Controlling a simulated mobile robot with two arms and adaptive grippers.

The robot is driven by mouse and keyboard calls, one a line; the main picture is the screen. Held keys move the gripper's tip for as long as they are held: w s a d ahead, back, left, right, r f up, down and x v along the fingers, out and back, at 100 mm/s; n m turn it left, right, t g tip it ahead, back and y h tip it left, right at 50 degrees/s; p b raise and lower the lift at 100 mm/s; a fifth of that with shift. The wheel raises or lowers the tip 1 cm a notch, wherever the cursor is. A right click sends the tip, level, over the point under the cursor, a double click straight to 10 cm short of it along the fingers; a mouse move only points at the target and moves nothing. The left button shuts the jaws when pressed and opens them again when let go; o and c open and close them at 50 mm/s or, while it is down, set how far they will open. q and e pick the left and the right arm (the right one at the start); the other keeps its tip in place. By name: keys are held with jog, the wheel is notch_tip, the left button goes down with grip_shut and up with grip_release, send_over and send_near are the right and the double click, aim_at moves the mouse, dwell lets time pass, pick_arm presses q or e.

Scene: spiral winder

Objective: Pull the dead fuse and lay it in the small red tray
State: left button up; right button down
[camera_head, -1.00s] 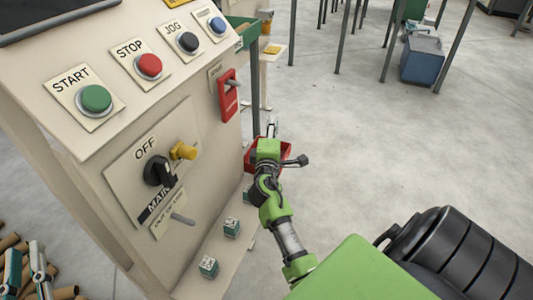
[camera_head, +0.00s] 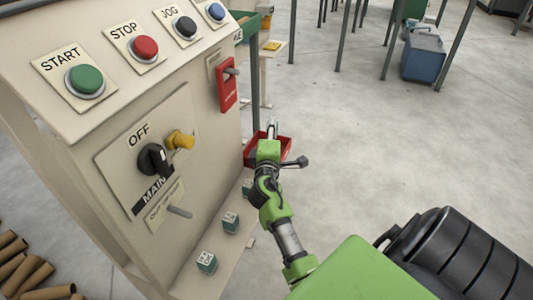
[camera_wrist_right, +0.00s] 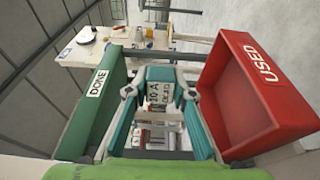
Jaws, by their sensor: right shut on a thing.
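My right gripper (camera_head: 272,130) is shut on the fuse (camera_wrist_right: 160,93), a teal block with a white label reading 10 A and a smaller, blurred line below. The fuse sits between the fingertips in the wrist view; the gripper hides it in the head view. The small red tray (camera_head: 250,152) is partly behind my right gripper in the head view. In the wrist view the red tray (camera_wrist_right: 236,98), labelled USED, lies to the right of the fuse, apart from it. My left gripper is out of view.
Several teal-and-white fuses, including one (camera_head: 207,262) in front, stand on the ledge beside the cream cabinet (camera_head: 205,150). A red lever plate (camera_head: 226,92) and the OFF switch (camera_head: 152,160) are on its face. A green DONE tray (camera_wrist_right: 97,100) is left in the wrist view.

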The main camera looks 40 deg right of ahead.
dwell(0.3)
jog(key=c, duration=1.7)
grip_release()
jog(key=shift+a+f, duration=0.1)
jog(key=v, duration=0.7)
jog(key=shift+s+a, duration=0.15)
